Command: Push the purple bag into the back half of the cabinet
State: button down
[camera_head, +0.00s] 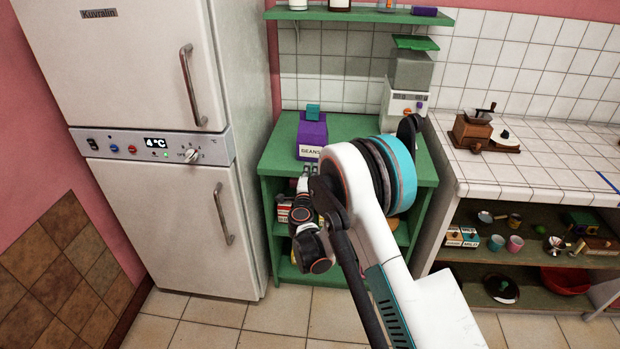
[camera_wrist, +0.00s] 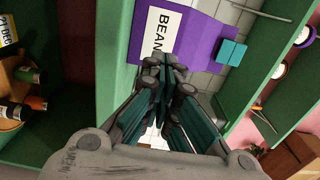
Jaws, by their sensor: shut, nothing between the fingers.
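The purple bag (camera_head: 310,136) stands upright on the green top of the cabinet (camera_head: 357,127), towards its left side. It has a white label reading BEANS and a teal clip (camera_head: 313,112) at its top. In the wrist view, which is turned sideways, the bag (camera_wrist: 199,42) lies straight beyond the fingertips. My gripper (camera_wrist: 165,66) is shut and empty, its fingers overlapping the label's edge in that view. In the head view my gripper (camera_head: 305,183) is at the cabinet's front edge, partly hidden by my arm. I cannot tell whether the fingertips touch the bag.
A grey grinder (camera_head: 405,88) stands at the cabinet's back right. A green wall shelf (camera_head: 350,15) hangs above. A white fridge (camera_head: 165,150) borders the left, a tiled counter (camera_head: 550,140) the right. Items fill the cabinet's lower shelves. The top behind and right of the bag looks clear.

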aim_at(313, 136)
jog(key=w+b, duration=0.2)
jog(key=w, duration=0.5)
jog(key=shift+w+d+f, duration=0.1)
jog(key=shift+w+d, duration=0.05)
jog(key=shift+w+b, duration=0.3)
jog(key=shift+w, duration=0.35)
jog(key=shift+w+r, duration=0.1)
jog(key=shift+r, duration=0.1)
